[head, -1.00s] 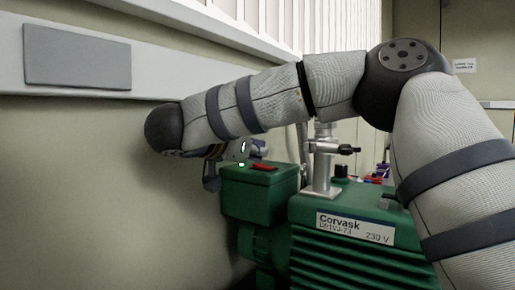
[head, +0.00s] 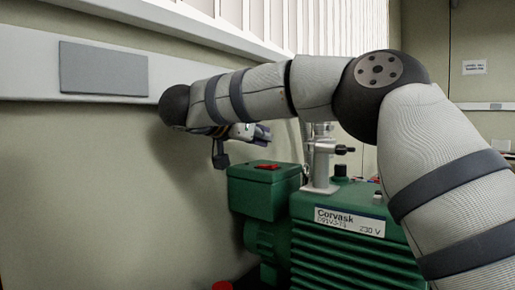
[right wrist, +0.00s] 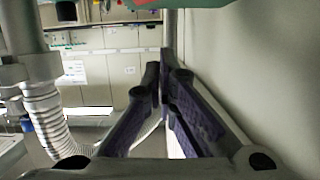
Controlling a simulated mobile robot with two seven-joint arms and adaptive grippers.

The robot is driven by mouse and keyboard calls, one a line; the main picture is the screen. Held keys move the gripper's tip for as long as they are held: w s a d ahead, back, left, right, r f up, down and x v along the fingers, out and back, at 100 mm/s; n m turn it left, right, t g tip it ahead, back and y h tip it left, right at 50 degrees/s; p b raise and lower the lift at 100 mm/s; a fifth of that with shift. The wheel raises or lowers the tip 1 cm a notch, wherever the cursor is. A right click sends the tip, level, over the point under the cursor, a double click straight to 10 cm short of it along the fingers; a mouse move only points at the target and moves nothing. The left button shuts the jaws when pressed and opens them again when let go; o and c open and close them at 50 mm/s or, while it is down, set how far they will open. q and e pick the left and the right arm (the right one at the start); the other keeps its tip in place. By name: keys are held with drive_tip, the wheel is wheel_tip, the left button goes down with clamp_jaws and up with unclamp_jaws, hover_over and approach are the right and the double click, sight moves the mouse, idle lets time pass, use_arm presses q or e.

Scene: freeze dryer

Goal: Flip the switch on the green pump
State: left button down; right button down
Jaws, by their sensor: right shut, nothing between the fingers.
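The green pump (head: 345,245) stands against the wall, with a "Corvask 230 V" label on its body. A red switch (head: 267,166) sits on top of its green box (head: 264,192). Which way the switch is tipped is too small to tell. My right gripper (head: 252,131) is above the box and apart from the switch, partly hidden by my arm. In the right wrist view its fingers (right wrist: 160,80) are together and empty. A green edge (right wrist: 205,3) and a bit of red (right wrist: 145,3) show at the top there. My left gripper is out of view.
A metal fitting (head: 320,165) rises from the pump close to the right of the switch box. The wall (head: 110,190) is close on the left. A ribbed hose (right wrist: 50,118) shows in the right wrist view.

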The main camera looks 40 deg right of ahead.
drive_tip(key=v, duration=1)
drive_tip(key=shift+w+a+b, duration=0.2)
drive_tip(key=shift+a+b, duration=0.05)
drive_tip(key=shift+b, duration=0.05)
drive_tip(key=shift+f, duration=0.1)
